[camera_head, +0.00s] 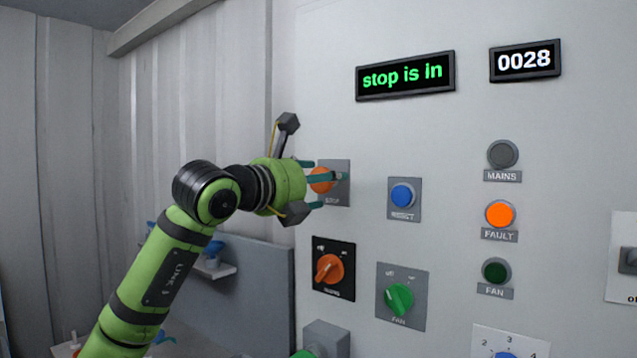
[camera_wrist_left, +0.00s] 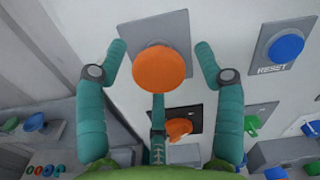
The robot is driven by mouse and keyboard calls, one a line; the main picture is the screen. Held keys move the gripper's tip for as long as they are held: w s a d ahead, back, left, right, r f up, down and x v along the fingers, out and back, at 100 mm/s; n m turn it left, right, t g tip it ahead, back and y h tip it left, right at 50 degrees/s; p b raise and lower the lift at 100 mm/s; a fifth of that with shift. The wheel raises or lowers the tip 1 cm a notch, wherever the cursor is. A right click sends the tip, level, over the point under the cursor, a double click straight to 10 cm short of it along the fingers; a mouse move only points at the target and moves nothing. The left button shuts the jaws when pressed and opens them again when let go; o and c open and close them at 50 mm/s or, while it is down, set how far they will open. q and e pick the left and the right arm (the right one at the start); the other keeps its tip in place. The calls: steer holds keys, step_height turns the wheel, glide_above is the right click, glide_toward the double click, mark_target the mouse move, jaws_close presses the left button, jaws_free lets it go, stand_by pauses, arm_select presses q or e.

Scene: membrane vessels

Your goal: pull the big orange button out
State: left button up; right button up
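The big orange STOP button (camera_head: 321,180) sits on a grey plate on the white panel, partly hidden by my left gripper (camera_head: 328,186). In the left wrist view the round orange button (camera_wrist_left: 161,70) faces me on its grey plate. My left gripper's teal fingers (camera_wrist_left: 160,50) are spread, one on each side of the button and a third below it. Gaps show between the side fingers and the button, so it is not gripped. The display (camera_head: 405,76) reads "stop is in". My right gripper is in neither view.
A blue RESET button (camera_head: 403,196) is right of STOP. An orange MAINS knob (camera_head: 329,269) is below it, and a green FAN knob (camera_head: 400,298) is lower right. The orange FAULT lamp (camera_head: 499,215) looks lit. A small shelf (camera_head: 210,267) is behind my left arm.

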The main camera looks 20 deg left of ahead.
arm_select(q)
steer(key=shift+s+r, duration=0.1)
steer(key=v, duration=1.2)
